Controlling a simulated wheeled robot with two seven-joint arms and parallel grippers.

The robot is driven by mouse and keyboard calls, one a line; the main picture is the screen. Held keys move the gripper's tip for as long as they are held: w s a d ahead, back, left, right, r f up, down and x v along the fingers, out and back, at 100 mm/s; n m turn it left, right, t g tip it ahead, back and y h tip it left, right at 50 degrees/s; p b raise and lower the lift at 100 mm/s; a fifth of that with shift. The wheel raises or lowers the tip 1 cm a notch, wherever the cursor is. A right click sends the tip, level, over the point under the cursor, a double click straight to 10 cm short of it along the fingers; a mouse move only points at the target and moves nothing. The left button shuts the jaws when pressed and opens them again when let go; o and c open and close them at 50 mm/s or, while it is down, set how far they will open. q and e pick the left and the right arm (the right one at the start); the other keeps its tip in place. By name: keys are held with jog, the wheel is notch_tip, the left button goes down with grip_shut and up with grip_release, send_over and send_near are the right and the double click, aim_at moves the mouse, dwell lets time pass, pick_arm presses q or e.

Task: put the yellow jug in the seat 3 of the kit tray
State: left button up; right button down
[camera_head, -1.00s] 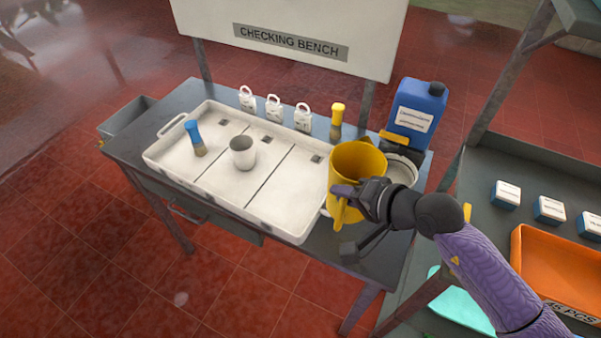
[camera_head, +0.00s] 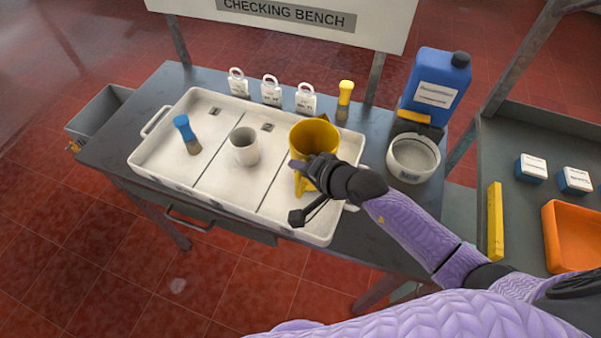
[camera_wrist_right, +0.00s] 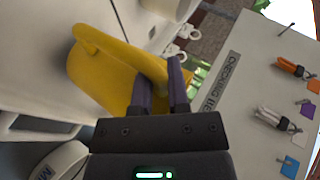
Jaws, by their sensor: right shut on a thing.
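The yellow jug (camera_head: 314,136) is upright over the right-hand compartment of the white kit tray (camera_head: 165,171). I cannot tell whether its base touches the tray floor. My right gripper (camera_head: 304,170) is shut on the jug's handle, which faces the front of the bench. In the right wrist view, the two fingers (camera_wrist_right: 160,92) close around the handle of the yellow jug (camera_wrist_right: 92,68). The tray has three compartments; the left one holds a blue-handled brush (camera_head: 186,133) and the middle one a grey-white cup (camera_head: 244,146). My left gripper is not in view.
Several white tags (camera_head: 271,90) and a yellow-handled brush (camera_head: 345,98) stand behind the tray. A blue canister (camera_head: 436,85) and a round white pot (camera_head: 413,158) stand on the right of the bench. An orange tray (camera_head: 575,238) lies on the shelf at right.

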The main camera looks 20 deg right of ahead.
jog(key=shift+w+f, duration=0.1)
jog(key=shift+f, duration=0.7)
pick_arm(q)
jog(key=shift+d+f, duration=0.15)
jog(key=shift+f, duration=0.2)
pick_arm(e)
jog(key=shift+f, duration=0.1)
jog(key=c, duration=0.6)
grip_release()
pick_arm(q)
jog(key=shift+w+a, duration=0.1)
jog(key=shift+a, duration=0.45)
